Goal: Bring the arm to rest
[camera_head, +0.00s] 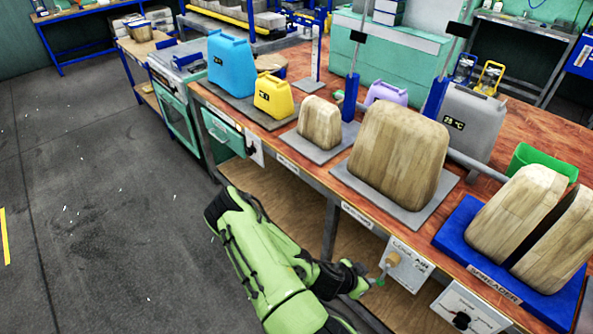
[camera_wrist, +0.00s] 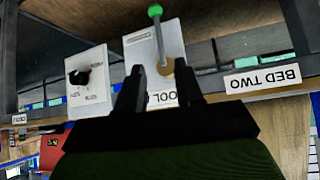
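My gripper (camera_head: 362,282) is at the end of my green arm, in front of the table's front edge. In the wrist view its two black fingers (camera_wrist: 160,92) stand apart with nothing held between them. Beyond the fingertips is a white panel (camera_wrist: 140,45), whose lettering is partly hidden. It has a lever with a tan hub (camera_wrist: 166,70) and a green ball (camera_wrist: 155,10). In the head view this panel (camera_head: 408,262) is just right of the gripper, and the lever's green end (camera_head: 379,282) is close to the fingers. I cannot tell whether they touch.
A dial panel (camera_head: 472,308) is further right on the table front. On the table (camera_head: 500,150) stand a wooden block (camera_head: 400,155) on a grey plate, a smaller wooden block (camera_head: 320,122), and a split block on a blue base (camera_head: 455,235). Open floor (camera_head: 100,200) lies left.

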